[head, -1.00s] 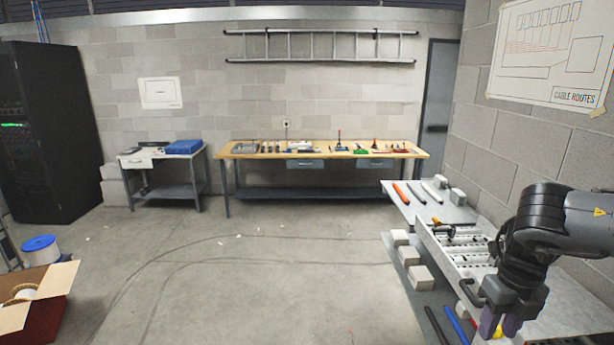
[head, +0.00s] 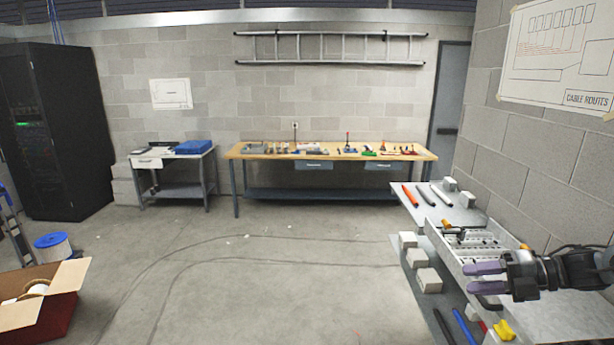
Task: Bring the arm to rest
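My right arm comes in from the right edge of the head view. Its gripper (head: 482,277) points left, level, above the near part of the grey bench (head: 545,312) on the right. The two purple-grey fingers are apart with a gap between them, and nothing shows between them. A metal tray-like rack (head: 470,243) with rows of holes lies on the bench just beyond the gripper. My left gripper and arm are not in the picture.
Red, dark and light handles (head: 411,196) lie on the bench's far end. A yellow piece (head: 503,330) lies below the gripper. An open cardboard box (head: 45,295) stands at lower left. The middle floor is clear.

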